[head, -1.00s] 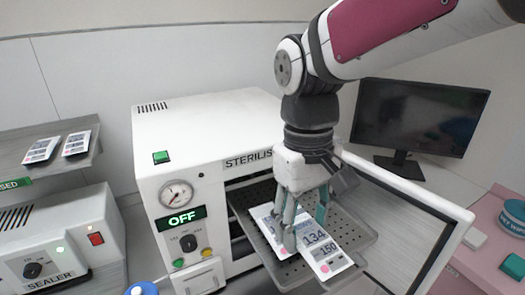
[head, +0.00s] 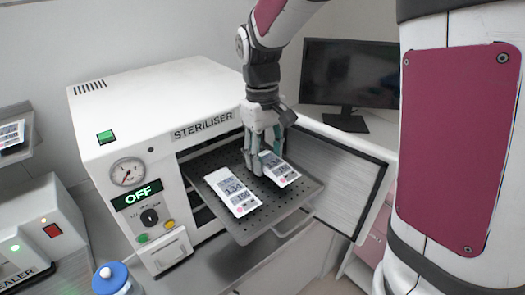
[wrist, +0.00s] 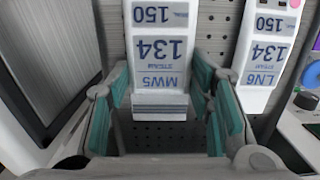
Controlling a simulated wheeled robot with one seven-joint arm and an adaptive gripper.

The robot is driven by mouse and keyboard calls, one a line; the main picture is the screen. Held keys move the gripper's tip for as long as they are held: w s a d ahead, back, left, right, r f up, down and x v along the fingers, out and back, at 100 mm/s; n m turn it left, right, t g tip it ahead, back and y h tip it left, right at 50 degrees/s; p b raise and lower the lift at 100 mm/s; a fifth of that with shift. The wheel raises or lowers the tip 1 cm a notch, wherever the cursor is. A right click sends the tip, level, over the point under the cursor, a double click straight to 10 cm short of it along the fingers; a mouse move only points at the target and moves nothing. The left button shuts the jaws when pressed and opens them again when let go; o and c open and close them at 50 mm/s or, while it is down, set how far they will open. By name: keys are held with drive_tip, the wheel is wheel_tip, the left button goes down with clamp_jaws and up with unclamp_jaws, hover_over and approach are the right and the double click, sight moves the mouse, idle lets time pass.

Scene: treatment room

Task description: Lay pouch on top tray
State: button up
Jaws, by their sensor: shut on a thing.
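My gripper (head: 264,162) is shut on a white pouch marked MW5 (head: 281,170), over the pulled-out perforated top tray (head: 245,228) of the steriliser. In the wrist view the MW5 pouch (wrist: 160,52) sits between the teal finger pads, its printed face towards the camera. The pouch is close to the tray; I cannot tell whether it touches. A second pouch, marked LN6 (head: 233,192), lies on the tray, left of the held one in the head view. It is on the right in the wrist view (wrist: 266,50), apart from the held pouch.
The steriliser (head: 150,110) reads OFF and its door (head: 335,185) stands open to the right of the tray. A shelf (head: 22,148) with a pouch and a sealer (head: 35,235) are at left. A blue-capped bottle (head: 112,275) is in front. A monitor (head: 350,75) stands behind.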

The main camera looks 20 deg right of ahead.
sight(263, 155)
drive_tip(key=shift+f, duration=0.7)
drive_tip(key=o, duration=1.1)
drive_tip(key=shift+r, duration=0.15)
wheel_tip(263, 155, up, 12)
drive_tip(key=w+b, duration=0.1)
drive_tip(key=b, duration=0.1)
drive_tip(key=shift+s+f+m+t, duration=0.25)
drive_tip(key=shift+s+m+t, duration=0.6)
drive_tip(key=shift+s, duration=2)
drive_tip(key=shift+s+f+m+t, duration=0.35)
drive_tip(key=shift+s+t, duration=1)
drive_tip(key=shift+s, duration=1.55)
drive_tip(key=shift+s+f+m+t, duration=0.2)
drive_tip(key=shift+s+m+t, duration=0.65)
drive_tip(key=shift+s, duration=2)
drive_tip(key=shift+n+t, duration=0.25)
